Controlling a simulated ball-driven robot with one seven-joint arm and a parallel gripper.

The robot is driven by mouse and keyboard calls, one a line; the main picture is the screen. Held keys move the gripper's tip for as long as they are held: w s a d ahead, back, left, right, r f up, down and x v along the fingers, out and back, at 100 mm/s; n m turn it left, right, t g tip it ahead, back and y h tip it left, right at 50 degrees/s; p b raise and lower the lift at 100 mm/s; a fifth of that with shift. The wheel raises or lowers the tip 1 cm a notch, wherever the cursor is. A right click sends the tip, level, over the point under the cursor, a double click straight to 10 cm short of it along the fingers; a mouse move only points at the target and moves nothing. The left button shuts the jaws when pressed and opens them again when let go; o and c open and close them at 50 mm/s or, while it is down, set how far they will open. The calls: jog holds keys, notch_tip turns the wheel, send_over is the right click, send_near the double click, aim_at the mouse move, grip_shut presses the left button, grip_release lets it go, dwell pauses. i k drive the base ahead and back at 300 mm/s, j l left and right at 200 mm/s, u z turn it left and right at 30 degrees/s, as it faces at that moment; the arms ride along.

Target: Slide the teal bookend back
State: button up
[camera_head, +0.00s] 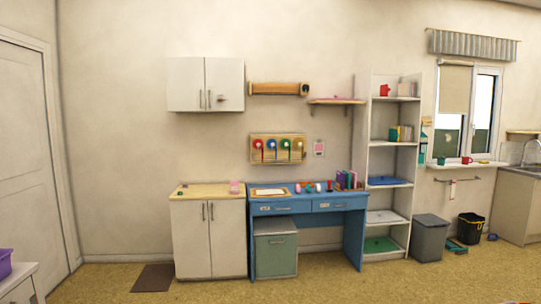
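A small teal upright piece (393,134), which looks like the bookend, stands on a middle shelf of the tall white shelf unit (361,130). It is at the left end of a short row of books (405,133). At this distance I cannot tell whether it touches the books or how far it sits from the shelf edge. My gripper is not in view.
A blue desk (355,222) with books and small items stands left of the shelf unit. A grey bin (430,238) and a black bin (471,228) stand to its right. The yellowish floor (340,287) in front is mostly clear.

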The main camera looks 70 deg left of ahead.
aim_at(393, 134)
jog(key=u, duration=1.75)
